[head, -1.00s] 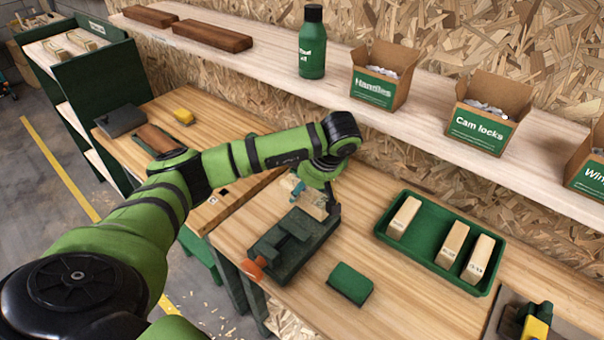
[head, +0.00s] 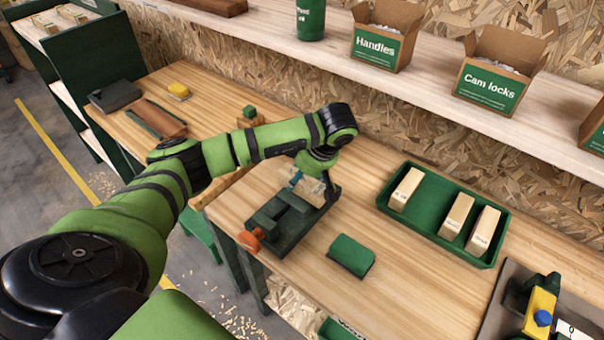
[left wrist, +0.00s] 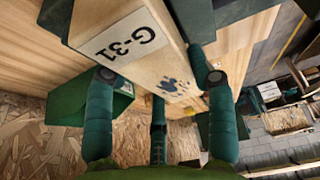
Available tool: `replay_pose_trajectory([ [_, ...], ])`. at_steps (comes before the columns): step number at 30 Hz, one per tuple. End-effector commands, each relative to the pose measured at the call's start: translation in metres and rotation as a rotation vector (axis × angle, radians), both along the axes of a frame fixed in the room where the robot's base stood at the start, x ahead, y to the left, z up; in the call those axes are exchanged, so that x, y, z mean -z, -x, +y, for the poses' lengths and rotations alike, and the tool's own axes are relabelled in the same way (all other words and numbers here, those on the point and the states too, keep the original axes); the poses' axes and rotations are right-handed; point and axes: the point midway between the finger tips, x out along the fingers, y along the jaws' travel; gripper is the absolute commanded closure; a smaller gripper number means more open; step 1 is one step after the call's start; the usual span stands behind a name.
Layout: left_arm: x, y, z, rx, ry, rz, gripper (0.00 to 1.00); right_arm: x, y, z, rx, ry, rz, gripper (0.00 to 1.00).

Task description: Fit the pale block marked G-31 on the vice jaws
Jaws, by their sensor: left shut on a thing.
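The pale block marked G-31 (left wrist: 135,45) fills the top of the left wrist view, with its black lettering and a dark blue mark on its face. My left gripper (left wrist: 160,78) is shut on it, one teal finger at each side. In the head view my left gripper (head: 298,178) is at the far end of the dark green vice (head: 285,218), and the block (head: 312,187) shows only partly behind the gripper and arm. I cannot tell whether the block touches the jaws. The vice has an orange handle end (head: 249,240). My right gripper is not in view.
A green tray (head: 425,226) with several pale blocks stands right of the vice. A green pad (head: 351,256) lies in front of it. A yellow and dark tool (head: 540,306) is at the lower right. A shelf (head: 330,62) with boxes runs along the back.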

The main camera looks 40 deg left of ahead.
Motion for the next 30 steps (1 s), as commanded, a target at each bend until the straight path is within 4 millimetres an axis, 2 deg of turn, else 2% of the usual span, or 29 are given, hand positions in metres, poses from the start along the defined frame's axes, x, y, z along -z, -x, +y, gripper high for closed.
replay_pose_trajectory([
  [3, 0.0090, -0.0001, 0.0004, -0.001, 0.000, 0.000, 0.78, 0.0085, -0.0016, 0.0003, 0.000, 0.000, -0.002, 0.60],
  [13, 0.0112, 0.0002, -0.0003, 0.000, 0.001, 0.001, 0.78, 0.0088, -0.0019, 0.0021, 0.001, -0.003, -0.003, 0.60],
  [14, 0.0113, 0.0003, -0.0003, 0.000, 0.001, 0.001, 0.33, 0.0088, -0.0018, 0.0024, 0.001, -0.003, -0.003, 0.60],
  [15, 0.0114, 0.0002, -0.0004, 0.000, 0.002, 0.000, 0.17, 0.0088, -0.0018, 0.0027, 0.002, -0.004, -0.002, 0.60],
  [30, 0.0082, -0.0024, -0.0022, 0.002, 0.005, -0.010, 0.17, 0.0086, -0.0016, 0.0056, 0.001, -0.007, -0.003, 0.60],
])
